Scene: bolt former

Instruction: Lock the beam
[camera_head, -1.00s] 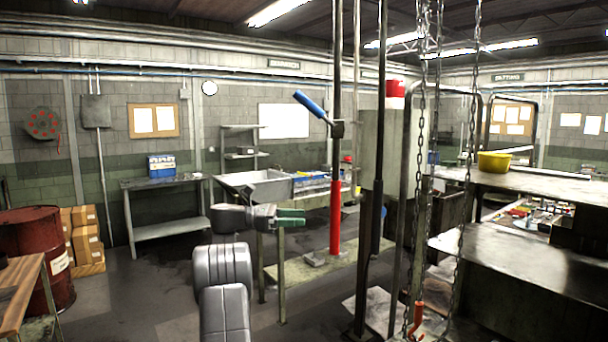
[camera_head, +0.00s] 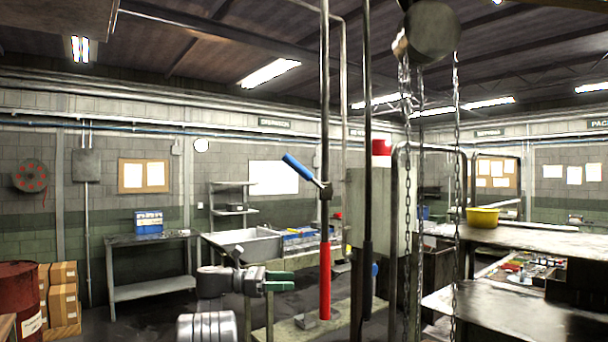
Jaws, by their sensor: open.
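A lever with a blue handle (camera_head: 298,166) is fixed to a tall dark upright pole (camera_head: 325,100); the handle slants up to the left from its pivot. The lower part of this pole is a red sleeve (camera_head: 325,280). My gripper (camera_head: 280,281), with green fingers, is open and empty. It points right and appears below the blue handle and left of the red sleeve, apart from both in the picture. How far it is from the pole in depth I cannot tell. Which part is the beam I cannot tell for sure.
Chains (camera_head: 407,190) hang from a round hoist part (camera_head: 432,32) right of the poles. A second dark pole (camera_head: 367,150) and a bent metal frame (camera_head: 395,230) stand nearby. A steel bench (camera_head: 490,300) is at right, a sink table (camera_head: 250,236) behind my gripper.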

